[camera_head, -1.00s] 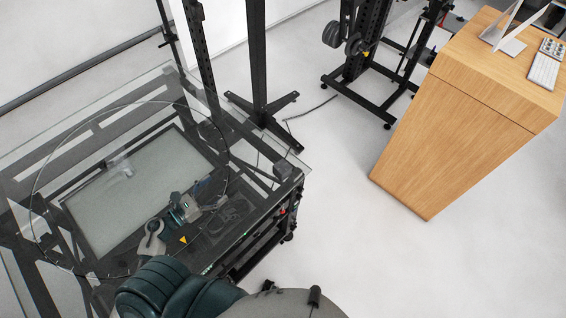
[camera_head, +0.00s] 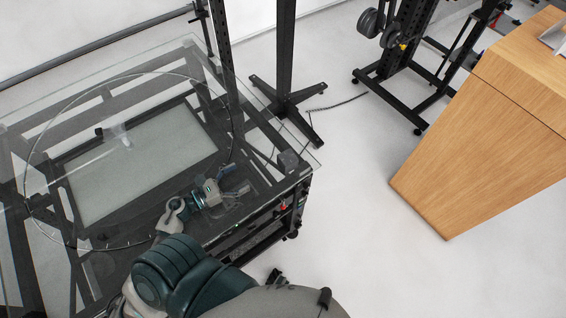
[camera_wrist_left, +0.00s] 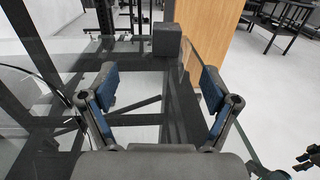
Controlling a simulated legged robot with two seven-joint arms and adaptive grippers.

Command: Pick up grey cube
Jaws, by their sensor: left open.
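The grey cube (camera_head: 290,160) sits on the glass tabletop (camera_head: 262,128) near its right corner. In the left wrist view the dark grey cube (camera_wrist_left: 167,40) stands ahead, beyond the fingertips and roughly centred between them. My left gripper (camera_head: 236,187) is over the glass, to the left of the cube and apart from it. In the left wrist view my left gripper (camera_wrist_left: 158,82) has its two blue-padded fingers spread wide with nothing between them.
The glass table has a dark frame and a large ring (camera_head: 28,165) on it. A black stand (camera_head: 287,85) rises behind the table. A wooden desk (camera_head: 480,140) and a weight rack (camera_head: 400,65) stand to the right. The floor between table and desk is clear.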

